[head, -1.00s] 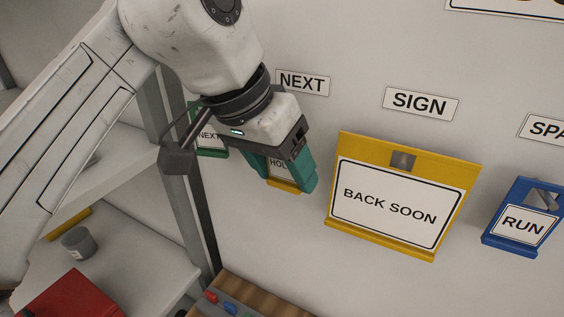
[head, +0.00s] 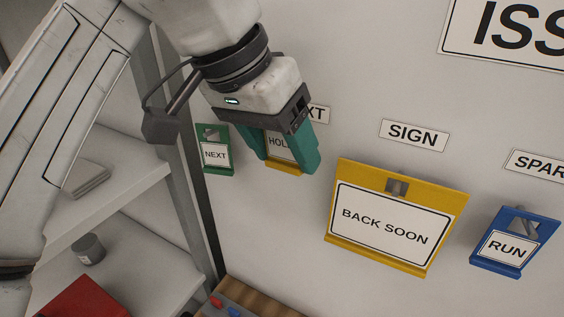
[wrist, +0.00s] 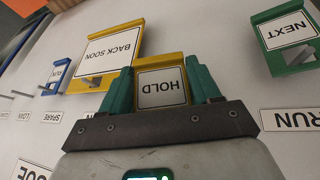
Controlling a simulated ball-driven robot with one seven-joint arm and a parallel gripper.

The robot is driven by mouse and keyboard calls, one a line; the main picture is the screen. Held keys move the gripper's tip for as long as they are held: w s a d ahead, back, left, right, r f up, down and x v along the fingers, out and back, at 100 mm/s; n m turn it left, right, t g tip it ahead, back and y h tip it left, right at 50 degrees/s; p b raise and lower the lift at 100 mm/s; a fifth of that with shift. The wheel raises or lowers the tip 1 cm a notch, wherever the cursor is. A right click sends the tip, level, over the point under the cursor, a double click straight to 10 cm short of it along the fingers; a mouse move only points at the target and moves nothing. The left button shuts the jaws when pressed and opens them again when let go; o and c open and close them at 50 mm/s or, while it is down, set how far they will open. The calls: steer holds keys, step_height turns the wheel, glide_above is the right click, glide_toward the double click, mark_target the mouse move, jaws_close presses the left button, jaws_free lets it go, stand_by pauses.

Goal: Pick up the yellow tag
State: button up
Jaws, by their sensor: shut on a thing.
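The yellow tag (head: 278,146), with a white face reading HOLD, sits between the teal fingers of my gripper (head: 287,160). My gripper is shut on it. In the wrist view the tag (wrist: 161,88) is upside down, with the gripper fingertips (wrist: 162,72) on either side. The tag is close to the wall, and its upper part is hidden behind the gripper in the head view. I cannot tell whether it is still on a hook.
A green NEXT tag (head: 214,152) hangs to the left. To the right hang a large yellow BACK SOON sign (head: 388,220) and a blue RUN tag (head: 512,245). A grey shelf unit (head: 110,215) stands at left. A wooden surface (head: 255,298) is below.

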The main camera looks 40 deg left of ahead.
steer(key=s+d, duration=0.2)
steer(key=s, duration=0.7)
steer(key=s+d, duration=0.2)
steer(key=s, duration=0.7)
steer(key=shift+s+d+f, duration=0.2)
steer(key=shift+s+d, duration=0.05)
steer(key=shift+s, duration=0.05)
